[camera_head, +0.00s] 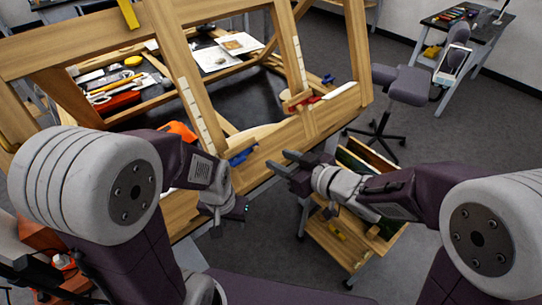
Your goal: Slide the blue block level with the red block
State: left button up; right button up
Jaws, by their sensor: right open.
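A blue piece (243,154), probably the blue block, sits at the lower bar of the wooden frame, just right of my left wrist. A red piece (307,103), probably the red block, sits further right and higher, by a small wooden crosspiece on the frame. My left gripper (228,217) points down in front of the frame, below the blue piece; its fingers are too dark and small to read. My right gripper (278,161) is open and empty, its fingers pointing left toward the lower bar, right of the blue piece and apart from it.
The large wooden frame (172,62) carries white marked strips. Behind it is a bench with tools and papers (240,43). A wooden cart (335,240) stands below my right arm. A grey chair (402,84) and side table (465,35) are at the right.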

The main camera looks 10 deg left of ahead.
aim_at(258, 149)
jog(key=x, duration=0.9)
jog(key=shift+c, duration=0.3)
grip_shut()
dwell(1.0)
